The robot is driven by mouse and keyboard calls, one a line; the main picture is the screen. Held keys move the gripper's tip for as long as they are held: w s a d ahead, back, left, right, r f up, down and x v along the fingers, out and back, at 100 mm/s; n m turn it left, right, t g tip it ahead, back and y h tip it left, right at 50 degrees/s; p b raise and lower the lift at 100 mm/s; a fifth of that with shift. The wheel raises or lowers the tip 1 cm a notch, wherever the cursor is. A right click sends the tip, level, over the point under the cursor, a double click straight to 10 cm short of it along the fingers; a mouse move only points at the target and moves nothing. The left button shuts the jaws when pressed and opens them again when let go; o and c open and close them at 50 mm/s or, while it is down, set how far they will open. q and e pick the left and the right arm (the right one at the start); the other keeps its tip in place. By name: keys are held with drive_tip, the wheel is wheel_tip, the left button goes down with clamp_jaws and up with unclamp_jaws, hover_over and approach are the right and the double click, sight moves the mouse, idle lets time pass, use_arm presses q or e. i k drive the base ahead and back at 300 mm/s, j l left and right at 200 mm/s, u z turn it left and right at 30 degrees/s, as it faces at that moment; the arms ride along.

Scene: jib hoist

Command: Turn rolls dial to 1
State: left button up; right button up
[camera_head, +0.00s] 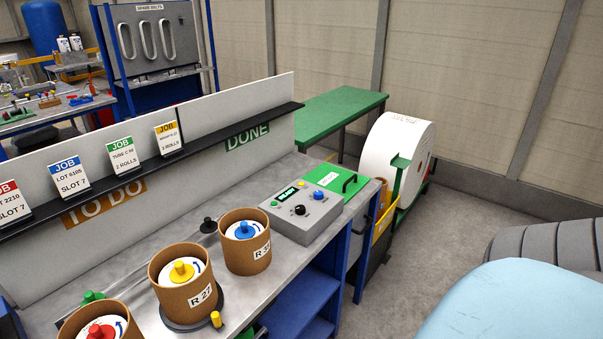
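A grey control box (303,214) sits at the right end of the workbench, by its front edge. It carries a small lit green display (287,194) that seems to read READY, a black knob (300,210) and a blue knob (318,195). The labels and pointer marks on the knobs are too small to read, so I cannot tell which one is the rolls dial or where it points. Neither of my grippers shows in the head view.
A large white roll (393,150) stands beyond the bench. Job cards line the back shelf.

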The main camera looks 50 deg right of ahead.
sight(318, 195)
drive_tip(key=l+u, duration=0.2)
drive_tip(key=l, duration=0.35)
drive_tip(key=k+l+u, duration=0.2)
drive_tip(key=l, duration=0.85)
drive_tip(key=k+l+u, duration=0.1)
drive_tip(key=l, duration=0.45)
drive_tip(key=k+l+u, duration=0.1)
drive_tip(key=l, duration=0.45)
drive_tip(key=k+l, duration=0.1)
drive_tip(key=l, duration=0.45)
